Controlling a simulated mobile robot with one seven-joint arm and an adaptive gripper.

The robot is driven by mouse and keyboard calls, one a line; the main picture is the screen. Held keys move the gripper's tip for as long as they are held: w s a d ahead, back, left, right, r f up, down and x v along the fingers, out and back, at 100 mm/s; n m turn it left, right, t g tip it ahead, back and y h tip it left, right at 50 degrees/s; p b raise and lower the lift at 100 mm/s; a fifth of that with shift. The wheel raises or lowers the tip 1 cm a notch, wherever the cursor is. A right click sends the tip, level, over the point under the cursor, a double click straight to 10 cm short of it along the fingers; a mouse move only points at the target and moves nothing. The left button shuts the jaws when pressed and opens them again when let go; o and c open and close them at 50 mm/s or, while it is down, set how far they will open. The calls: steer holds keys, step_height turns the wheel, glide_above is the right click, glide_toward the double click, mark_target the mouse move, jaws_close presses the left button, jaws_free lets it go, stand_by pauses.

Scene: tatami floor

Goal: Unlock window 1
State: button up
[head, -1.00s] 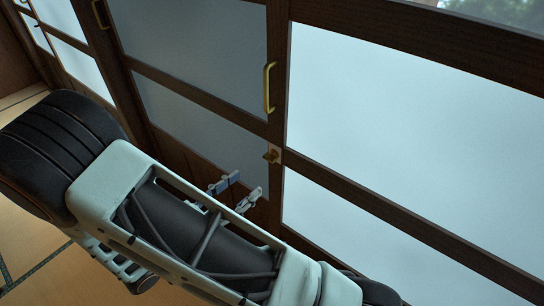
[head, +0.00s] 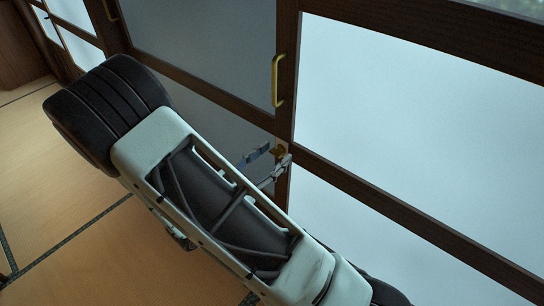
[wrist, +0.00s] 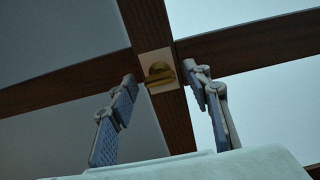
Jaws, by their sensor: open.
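The window lock is a small brass latch (head: 281,150) on a pale square plate, on the dark wooden frame where the upright meets the crossbar. In the wrist view, the brass latch (wrist: 159,74) shows clearly between the two fingertips. My gripper (head: 272,157) is open, with its fingertips close to the latch, one on each side. In the wrist view, my gripper (wrist: 160,80) has a finger left and right of the latch, with gaps between. I cannot tell whether either finger touches it. In the head view the fingertips partly cover the latch plate.
A brass pull handle (head: 277,80) stands on the frame just above the latch. Large frosted panes (head: 410,120) fill the window on both sides of the upright. The tatami floor (head: 60,170) is clear at the left.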

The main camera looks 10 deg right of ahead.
steer(key=shift+c, duration=0.5)
steer(key=c, duration=1.1)
steer(key=shift+o, duration=0.2)
steer(key=m+b, duration=0.2)
steer(key=m, duration=0.1)
steer(key=m+b, duration=0.2)
steer(key=m, duration=0.1)
steer(key=m+b, duration=0.2)
steer(key=m, duration=0.1)
steer(key=shift+f, duration=0.25)
steer(key=m+b, duration=0.5)
steer(key=shift+m, duration=0.4)
steer(key=m+b, duration=0.3)
steer(key=shift+r, duration=0.15)
